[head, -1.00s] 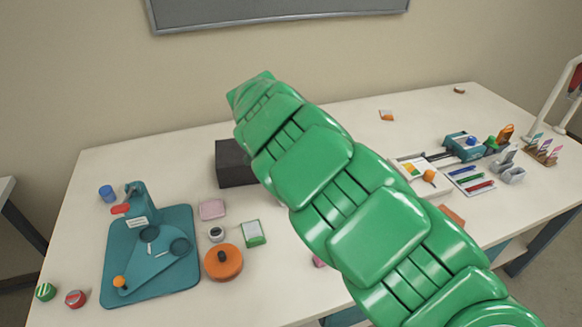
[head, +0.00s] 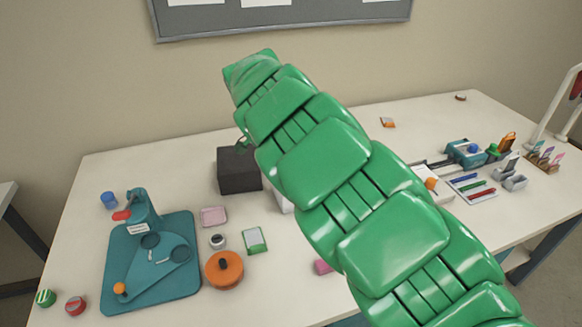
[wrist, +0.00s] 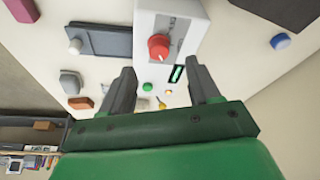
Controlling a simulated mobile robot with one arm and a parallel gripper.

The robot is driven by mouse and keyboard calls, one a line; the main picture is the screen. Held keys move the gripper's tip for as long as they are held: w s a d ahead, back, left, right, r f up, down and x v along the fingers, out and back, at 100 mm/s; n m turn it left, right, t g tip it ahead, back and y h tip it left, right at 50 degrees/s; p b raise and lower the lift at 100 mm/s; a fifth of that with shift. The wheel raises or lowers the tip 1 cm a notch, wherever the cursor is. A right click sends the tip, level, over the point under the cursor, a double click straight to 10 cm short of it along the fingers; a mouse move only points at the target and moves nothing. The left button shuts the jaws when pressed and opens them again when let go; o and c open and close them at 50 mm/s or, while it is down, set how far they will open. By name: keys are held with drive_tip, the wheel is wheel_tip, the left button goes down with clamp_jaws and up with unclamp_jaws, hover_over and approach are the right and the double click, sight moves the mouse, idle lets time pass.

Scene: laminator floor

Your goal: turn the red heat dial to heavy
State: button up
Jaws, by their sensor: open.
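The red heat dial (wrist: 158,46) shows in the wrist view on the pale front face of a white-and-grey machine (wrist: 185,12). Its setting marks are too small to read. My gripper (wrist: 160,78) is open, with its two dark fingers apart and nothing between them. The dial lies ahead of the gap between the fingertips, and I see no contact. In the head view my green arm hides the dial and nearly all of the machine.
A dark box (head: 238,170), a teal punch press (head: 150,262) and an orange round piece (head: 224,269) stand left of my arm. The table's front middle is fairly clear.

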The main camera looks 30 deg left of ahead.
drive_tip(key=w+d+m+g+y, duration=0.1)
drive_tip(key=w+d+g+y, duration=0.3)
drive_tip(key=w+g, duration=0.25)
drive_tip(key=shift+g, duration=0.25)
drive_tip(key=shift+x, duration=4)
drive_tip(key=shift+a, duration=0.1)
drive_tip(key=c, duration=1)
drive_tip(key=shift+n, duration=0.4)
drive_tip(key=shift+h, duration=0.3)
